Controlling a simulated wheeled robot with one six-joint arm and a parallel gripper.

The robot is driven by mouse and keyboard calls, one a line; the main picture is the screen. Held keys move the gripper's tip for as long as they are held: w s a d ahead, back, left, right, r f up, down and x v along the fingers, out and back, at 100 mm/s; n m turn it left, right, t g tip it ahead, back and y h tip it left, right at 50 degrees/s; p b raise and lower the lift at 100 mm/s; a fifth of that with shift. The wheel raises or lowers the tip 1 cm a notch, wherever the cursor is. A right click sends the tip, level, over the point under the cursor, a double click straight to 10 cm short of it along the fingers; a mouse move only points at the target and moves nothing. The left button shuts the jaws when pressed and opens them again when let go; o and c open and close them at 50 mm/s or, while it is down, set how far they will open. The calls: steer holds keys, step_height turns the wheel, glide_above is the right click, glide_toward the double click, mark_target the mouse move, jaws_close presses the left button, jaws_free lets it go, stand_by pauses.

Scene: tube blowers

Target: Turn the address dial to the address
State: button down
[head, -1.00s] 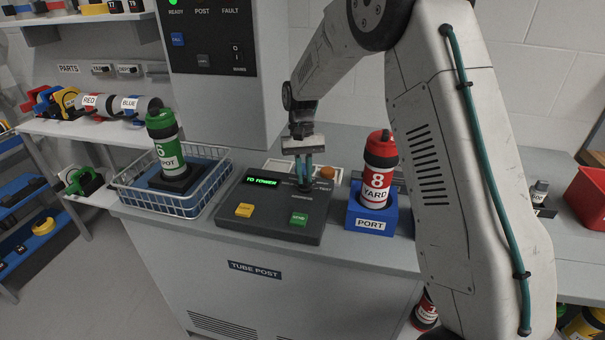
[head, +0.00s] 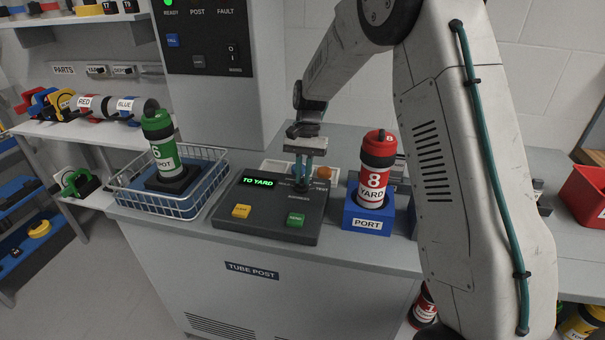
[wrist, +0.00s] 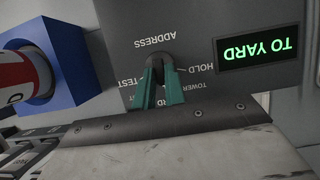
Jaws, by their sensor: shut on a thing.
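The address dial (wrist: 157,62) is a dark knob on the grey console (head: 262,225). My gripper (head: 303,178) is shut on the dial from above; in the wrist view its teal fingers (wrist: 159,85) pinch the knob. The labels ADDRESS, HOLD, TOWER and TEST show around the dial, and the fingers hide part of the ring. The green display (head: 258,183) reads TO YARD, and it reads the same in the wrist view (wrist: 260,45). A red canister (head: 377,165) labelled 8 YARD stands in the blue PORT block (head: 368,212).
A yellow button (head: 241,211) and a green button (head: 295,220) are on the console's front. A wire basket (head: 190,205) with a green canister (head: 160,145) stands to the left. The PORT block is close on the right.

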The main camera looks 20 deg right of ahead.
steer(key=shift+w, duration=0.1)
steer(key=c, duration=1.5)
jaws_free()
steer(key=shift+o, duration=0.2)
steer(key=shift+r, duration=0.1)
steer(key=v, duration=0.7)
steer(key=shift+r, duration=0.35)
steer(key=shift+w+d, duration=0.1)
